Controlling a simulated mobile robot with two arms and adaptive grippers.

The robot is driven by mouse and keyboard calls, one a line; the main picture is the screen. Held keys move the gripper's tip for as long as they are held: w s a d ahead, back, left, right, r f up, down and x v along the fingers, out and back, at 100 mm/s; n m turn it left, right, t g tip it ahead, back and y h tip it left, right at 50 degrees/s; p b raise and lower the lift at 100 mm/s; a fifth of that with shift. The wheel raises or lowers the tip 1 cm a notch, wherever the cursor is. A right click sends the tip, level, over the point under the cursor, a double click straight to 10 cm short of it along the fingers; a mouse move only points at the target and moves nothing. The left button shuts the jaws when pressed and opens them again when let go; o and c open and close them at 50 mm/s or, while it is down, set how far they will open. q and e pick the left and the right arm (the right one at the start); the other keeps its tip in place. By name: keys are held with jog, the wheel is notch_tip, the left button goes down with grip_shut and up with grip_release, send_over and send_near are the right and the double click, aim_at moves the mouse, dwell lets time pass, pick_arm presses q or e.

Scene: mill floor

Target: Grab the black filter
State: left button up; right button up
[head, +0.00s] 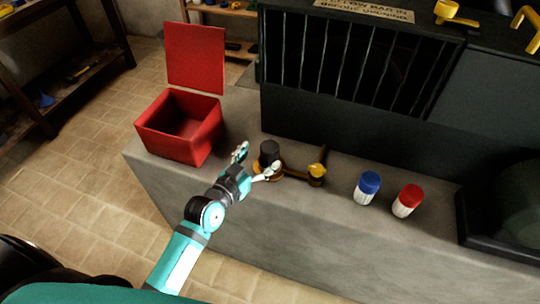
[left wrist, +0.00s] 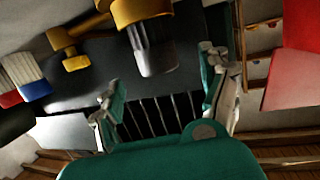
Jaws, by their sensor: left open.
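The black filter (head: 269,151) is a dark upright cylinder on a brownish-yellow base, standing on the grey counter (head: 235,125). In the left wrist view the filter (left wrist: 155,50) appears as a dark grey cylinder joined to a wide yellow part, cut off by the top edge. My left gripper (head: 256,161) is open just left and in front of the filter, one finger to its left and the other low in front of its base. In the left wrist view the filter lies ahead, between the directions of the two open fingers (left wrist: 160,80). I cannot tell whether a finger touches it.
A blue-lidded jar (head: 367,188) and a red-lidded jar (head: 407,201) stand further right. An open red box (head: 180,150) is at left. A dark barred machine (head: 350,65) rises behind.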

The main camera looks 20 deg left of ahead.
aim_at(265, 153)
pick_arm(q)
jog(key=x, duration=0.6)
jog(key=shift+d, duration=0.1)
jog(key=shift+s, duration=0.1)
jog(key=c, duration=1.3)
jog(key=shift+c, duration=0.2)
jog(key=shift+r, duration=0.15)
